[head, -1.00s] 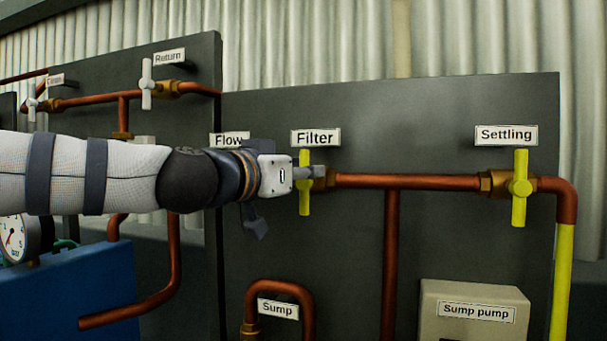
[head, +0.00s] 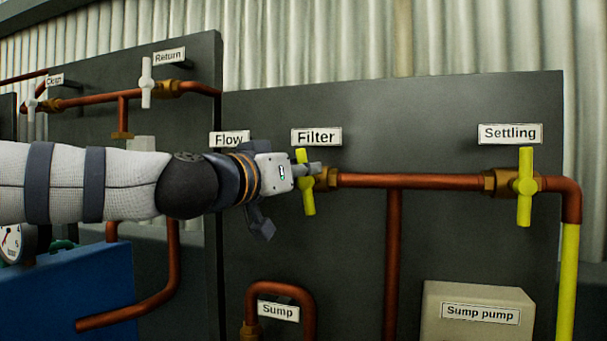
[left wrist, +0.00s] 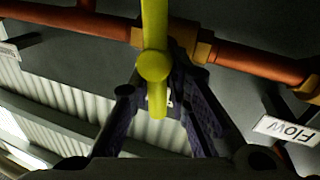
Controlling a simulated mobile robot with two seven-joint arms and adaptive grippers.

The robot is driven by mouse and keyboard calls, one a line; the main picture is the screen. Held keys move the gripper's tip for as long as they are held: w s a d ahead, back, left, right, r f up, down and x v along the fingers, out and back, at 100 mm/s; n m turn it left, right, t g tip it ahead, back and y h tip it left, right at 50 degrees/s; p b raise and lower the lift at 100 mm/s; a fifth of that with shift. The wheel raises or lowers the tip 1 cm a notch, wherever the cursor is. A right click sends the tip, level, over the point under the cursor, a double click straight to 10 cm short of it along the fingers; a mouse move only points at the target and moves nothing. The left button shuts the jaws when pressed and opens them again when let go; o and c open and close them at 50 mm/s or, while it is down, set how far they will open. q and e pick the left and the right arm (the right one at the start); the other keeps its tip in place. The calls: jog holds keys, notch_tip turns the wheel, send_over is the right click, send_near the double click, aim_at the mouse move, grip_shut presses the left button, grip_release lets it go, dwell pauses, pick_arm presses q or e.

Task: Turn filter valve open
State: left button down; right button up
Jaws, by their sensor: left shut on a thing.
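The filter valve has a yellow bar handle (head: 308,195) under the "Filter" label (head: 316,137). The handle is near upright, its top tilted slightly left. My left gripper (head: 309,172) reaches in from the left and is shut on this handle. In the left wrist view the yellow handle (left wrist: 155,65) stands between the two dark fingers (left wrist: 163,98), with its round hub in the middle. The brass valve body (left wrist: 188,38) sits behind it on the copper pipe. My right gripper is not in view.
The yellow settling valve (head: 525,187) stands upright to the right on the same copper pipe (head: 410,181). White-handled valves (head: 147,83) are at the upper left. A sump pump box (head: 478,300) is at the lower right, and a blue box (head: 80,290) at the lower left.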

pick_arm(q)
jog(key=n, duration=0.1)
jog(key=n+t+b, duration=0.1)
jog(key=n, duration=0.2)
jog(key=shift+w+a+f+n, duration=0.15)
jog(key=shift+a+f+n, duration=0.1)
jog(key=shift+f+n, duration=0.15)
jog(key=n+t+y+b, duration=0.1)
jog(key=n, duration=0.3)
jog(key=n+t+y+b, duration=0.1)
jog(key=n, duration=0.4)
jog(key=f+n+t+y, duration=0.1)
jog(key=n, duration=0.4)
jog(key=shift+a+b, duration=0.4)
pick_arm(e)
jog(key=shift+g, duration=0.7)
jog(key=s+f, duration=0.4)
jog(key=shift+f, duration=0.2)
pick_arm(q)
jog(key=shift+n+t+y, duration=0.3)
jog(key=c, duration=1.8)
grip_release()
jog(key=shift+f, duration=0.1)
